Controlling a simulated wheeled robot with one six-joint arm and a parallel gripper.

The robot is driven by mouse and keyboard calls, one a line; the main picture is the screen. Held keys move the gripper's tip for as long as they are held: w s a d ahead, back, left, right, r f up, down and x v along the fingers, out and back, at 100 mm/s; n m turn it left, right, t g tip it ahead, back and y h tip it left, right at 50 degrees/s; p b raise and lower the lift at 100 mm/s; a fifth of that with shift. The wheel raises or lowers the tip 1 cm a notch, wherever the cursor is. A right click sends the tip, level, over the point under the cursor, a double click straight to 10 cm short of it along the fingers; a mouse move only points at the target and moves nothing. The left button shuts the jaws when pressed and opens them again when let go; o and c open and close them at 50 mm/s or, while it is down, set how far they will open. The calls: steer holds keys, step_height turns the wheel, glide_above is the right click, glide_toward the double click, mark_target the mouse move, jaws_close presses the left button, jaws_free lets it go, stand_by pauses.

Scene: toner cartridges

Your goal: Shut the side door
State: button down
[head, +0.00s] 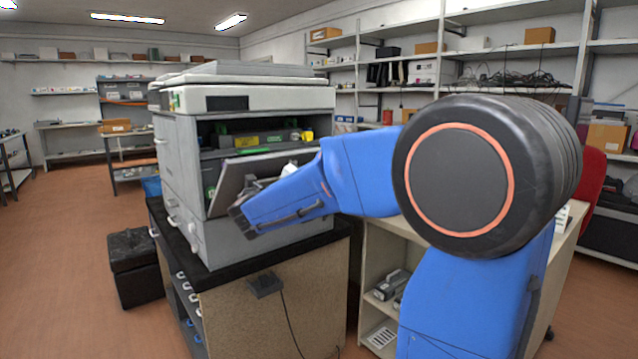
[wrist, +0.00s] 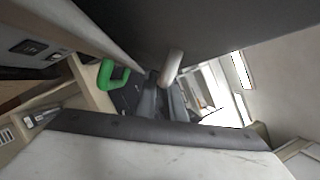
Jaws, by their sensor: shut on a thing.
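The grey printer (head: 185,165) stands on a black-topped cabinet in the head view. Its side door (head: 232,180) is a grey panel that stands partly open, tilted outward, with the dark interior showing above it. My gripper (head: 258,188) is at the outer face of the door, partly hidden by my blue wrist. In the wrist view a pale door handle (wrist: 172,66) meets the dark grey fingers of my gripper (wrist: 160,98), which are shut on it. The exact contact is small and hard to see. A green handle (wrist: 113,76) shows beside it, apart from the fingers.
Green and yellow parts (head: 250,140) show inside the printer. The cabinet (head: 275,312) carries a small dark box with a cable on its side. A pale shelf unit (head: 376,262) stands to the right, close under my arm.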

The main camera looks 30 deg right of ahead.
steer(key=shift+n+t+y, duration=0.3)
steer(key=shift+n, duration=0.6)
steer(key=w+r, duration=0.6)
steer(key=shift+w+a, duration=0.3)
steer(key=shift+a, duration=0.05)
steer(key=w+a+r+n+y, duration=0.1)
steer(key=w+r+n, duration=0.2)
steer(key=w, duration=0.7)
steer(key=shift+w+r, duration=0.25)
steer(key=shift+r, duration=0.5)
steer(key=shift+w, duration=0.1)
steer(key=c, duration=1.8)
jaws_free()
steer(key=shift+c, duration=0.2)
steer(key=shift+f, duration=0.15)
steer(key=v, duration=1.7)
steer(key=shift+a+r, duration=0.2)
steer(key=shift+r, duration=0.05)
